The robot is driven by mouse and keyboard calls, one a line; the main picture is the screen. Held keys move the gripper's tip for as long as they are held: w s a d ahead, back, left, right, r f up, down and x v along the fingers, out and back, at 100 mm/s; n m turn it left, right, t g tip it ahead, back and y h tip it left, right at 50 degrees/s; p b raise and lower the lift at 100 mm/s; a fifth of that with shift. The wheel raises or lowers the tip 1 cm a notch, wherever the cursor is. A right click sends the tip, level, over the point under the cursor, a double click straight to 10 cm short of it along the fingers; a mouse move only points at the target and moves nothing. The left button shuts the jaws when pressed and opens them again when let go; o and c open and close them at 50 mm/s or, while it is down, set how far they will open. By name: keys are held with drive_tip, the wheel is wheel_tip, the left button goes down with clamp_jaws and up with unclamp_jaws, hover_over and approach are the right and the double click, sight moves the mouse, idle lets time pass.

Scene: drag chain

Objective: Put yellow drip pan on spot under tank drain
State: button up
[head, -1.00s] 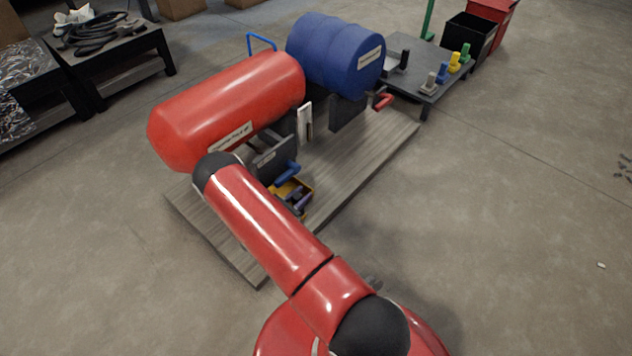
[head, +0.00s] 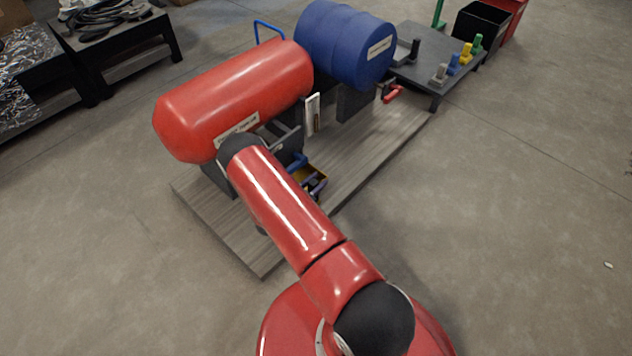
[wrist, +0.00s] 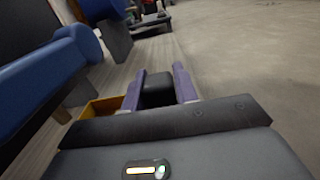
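The yellow drip pan (head: 322,174) shows in the head view as a small open tray among my fingers, at the right side of the red tank's stand. In the wrist view its yellow side (wrist: 95,108) lies left of my fingers. My gripper (head: 314,187) has purple-grey fingers, and in the wrist view (wrist: 158,88) they close on a black block that looks like the pan's grip. The red tank (head: 235,98) and blue tank (head: 345,45) lie on stands. A blue valve handle (head: 297,161) is beside the pan. A red handle (head: 393,93) is under the blue tank. The spot is not discernible.
A grey plank platform (head: 372,143) carries both tanks. A dark low table (head: 418,72) with coloured blocks stands at the back right. Another table (head: 115,45) with black hoses is at the back left.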

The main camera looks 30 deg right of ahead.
drive_tip(key=o, duration=0.4)
drive_tip(key=shift+r, duration=0.1)
drive_tip(key=shift+r+p, duration=0.25)
drive_tip(key=shift+p, duration=0.05)
drive_tip(key=v, duration=1.1)
drive_tip(key=s+d+r+m+g+y, duration=0.1)
drive_tip(key=s+r+m+g+y, duration=0.2)
drive_tip(key=r, duration=0.5)
drive_tip(key=s+r+m+g+y, duration=0.1)
drive_tip(key=r+m+g, duration=0.2)
drive_tip(key=r+m, duration=0.45)
drive_tip(key=s+d+r+m+g+y, duration=0.1)
drive_tip(key=s+r+m+g+y, duration=0.15)
drive_tip(key=r, duration=0.75)
drive_tip(key=s+a+r+m+t+y, duration=0.2)
drive_tip(key=s+r+m+y, duration=0.1)
drive_tip(key=s+r, duration=0.2)
drive_tip(key=s+a+r+m+t+y, duration=0.2)
drive_tip(key=s+r+m+t+y, duration=0.1)
drive_tip(key=s+r, duration=0.3)
drive_tip(key=s+a+r+m+t+y, duration=0.3)
drive_tip(key=s+r+y, duration=0.1)
drive_tip(key=s+r, duration=0.1)
drive_tip(key=shift+s+a+r+y, duration=0.1)
drive_tip(key=shift+r+y, duration=0.05)
drive_tip(key=shift+r, duration=0.2)
drive_tip(key=shift+s+a+r+y, duration=0.1)
drive_tip(key=shift+r, duration=0.3)
